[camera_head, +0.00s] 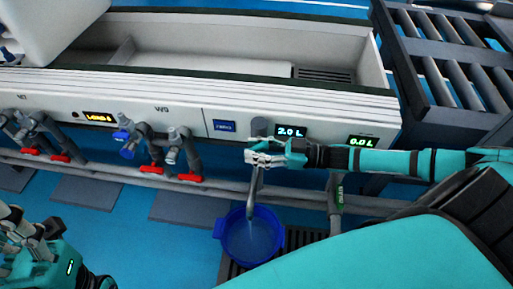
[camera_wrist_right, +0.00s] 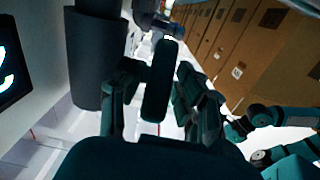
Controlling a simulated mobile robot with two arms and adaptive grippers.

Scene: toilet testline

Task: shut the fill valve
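The fill valve (camera_head: 259,127) is a grey tap on the front of the white bench, beside a display reading 2.0 L. Its spout (camera_head: 255,188) points down into a blue bucket (camera_head: 219,228), with a pale stream at its mouth. My right gripper (camera_head: 264,155) is at the valve and hides part of it. In the right wrist view a dark, flat handle (camera_wrist_right: 160,82) stands between my two fingers, with narrow gaps beside it; the thick dark valve body (camera_wrist_right: 95,60) is to its left. My left gripper (camera_head: 22,232) is at the lower left, far from the valve; its finger opening is unclear.
Other grey taps with red levers (camera_head: 190,177) and a blue one (camera_head: 127,140) line the bench to the left. A second display (camera_head: 363,141) reads 0.0 L. A pipe (camera_head: 100,172) runs below. A roller conveyor (camera_head: 450,70) stands at the right.

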